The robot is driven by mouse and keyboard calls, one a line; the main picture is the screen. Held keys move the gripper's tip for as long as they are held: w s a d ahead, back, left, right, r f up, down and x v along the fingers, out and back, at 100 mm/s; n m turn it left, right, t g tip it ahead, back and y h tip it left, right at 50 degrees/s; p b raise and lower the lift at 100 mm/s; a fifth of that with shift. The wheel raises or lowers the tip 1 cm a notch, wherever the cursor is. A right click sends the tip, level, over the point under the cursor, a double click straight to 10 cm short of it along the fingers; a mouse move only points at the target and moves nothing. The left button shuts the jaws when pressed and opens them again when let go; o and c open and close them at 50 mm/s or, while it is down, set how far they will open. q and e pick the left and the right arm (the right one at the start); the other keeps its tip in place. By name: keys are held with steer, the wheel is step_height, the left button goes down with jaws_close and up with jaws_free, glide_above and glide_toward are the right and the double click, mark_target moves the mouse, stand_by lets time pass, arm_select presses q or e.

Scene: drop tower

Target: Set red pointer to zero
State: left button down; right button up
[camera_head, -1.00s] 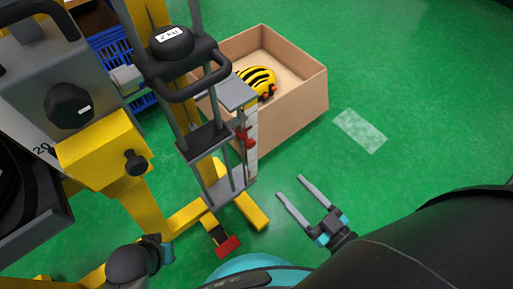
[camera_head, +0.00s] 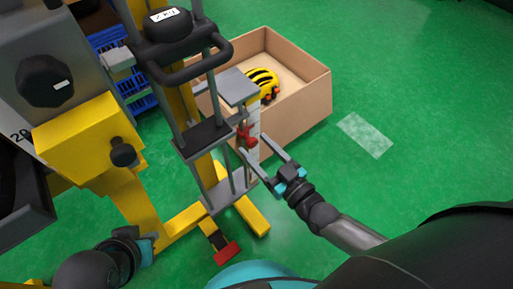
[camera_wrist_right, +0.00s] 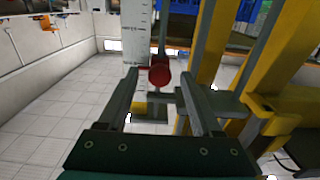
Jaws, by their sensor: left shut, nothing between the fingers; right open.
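The red pointer (camera_head: 246,135) sits on the white scale (camera_head: 254,118) at the side of the drop tower. In the right wrist view the red pointer (camera_wrist_right: 159,75) shows its round knob between my fingertips, beside the marked scale (camera_wrist_right: 137,35). My right gripper (camera_head: 254,145) is open, with its fingers reaching toward the pointer from the lower right. In the wrist view its fingers (camera_wrist_right: 159,90) stand apart on either side of the knob; I cannot tell whether they touch it. My left gripper (camera_head: 148,243) is shut and empty low at the left, its fingers hardly visible.
The tower's black 2 KG weight (camera_head: 168,28) and handle stand above the pointer. A cardboard box (camera_head: 290,112) with a yellow-black helmet-like object (camera_head: 262,84) stands behind. Yellow legs and a red pedal (camera_head: 227,253) are below. Green floor at right is free.

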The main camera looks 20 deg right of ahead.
steer(key=shift+w+a, duration=0.15)
steer(key=shift+w, duration=0.2)
steer(key=shift+c, duration=0.3)
jaws_close()
stand_by(1.0)
